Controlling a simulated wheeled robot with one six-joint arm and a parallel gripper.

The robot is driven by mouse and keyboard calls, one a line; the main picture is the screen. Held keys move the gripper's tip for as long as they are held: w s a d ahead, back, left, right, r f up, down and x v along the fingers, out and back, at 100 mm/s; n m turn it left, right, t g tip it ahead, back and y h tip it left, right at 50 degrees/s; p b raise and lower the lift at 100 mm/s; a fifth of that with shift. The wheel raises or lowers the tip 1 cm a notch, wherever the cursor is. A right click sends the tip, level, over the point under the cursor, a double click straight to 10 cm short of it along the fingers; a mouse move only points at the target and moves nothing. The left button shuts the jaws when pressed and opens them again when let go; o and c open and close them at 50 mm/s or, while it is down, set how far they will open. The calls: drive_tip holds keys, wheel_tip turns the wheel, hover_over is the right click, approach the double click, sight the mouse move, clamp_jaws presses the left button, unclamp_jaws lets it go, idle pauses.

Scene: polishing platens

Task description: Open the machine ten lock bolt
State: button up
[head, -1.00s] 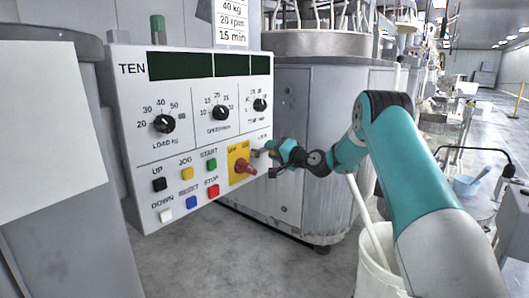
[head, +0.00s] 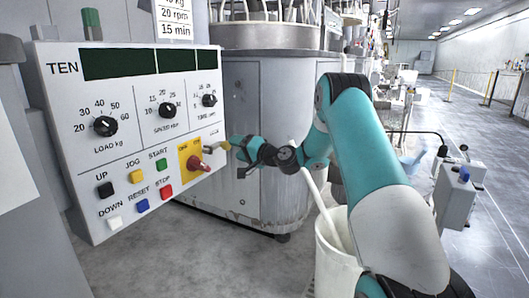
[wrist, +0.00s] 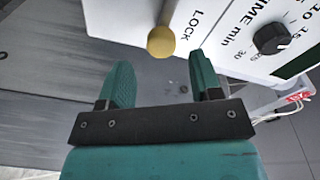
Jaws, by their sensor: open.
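The white control panel marked TEN (head: 85,150) stands at the left in the head view. Its lock bolt (head: 212,149) sticks out at the panel's lower right edge, small and partly hidden by my gripper. In the wrist view the bolt's brass-coloured round knob (wrist: 161,42) sits on a short shaft beside the word LOCK. My gripper (wrist: 162,78) is open and empty, its two teal fingers pointing toward the knob. The knob lies just beyond the fingertips, roughly between them, not touching. In the head view my gripper (head: 232,149) is at the panel's right edge.
A red rotary switch on a yellow plate (head: 193,161) sits just left of the bolt. Several coloured buttons and three black dials share the panel. A grey polishing machine (head: 262,90) stands behind my gripper. A white bucket (head: 335,262) stands below my arm.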

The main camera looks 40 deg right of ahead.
drive_tip(key=p+v, duration=0.1)
drive_tip(key=v, duration=1.1)
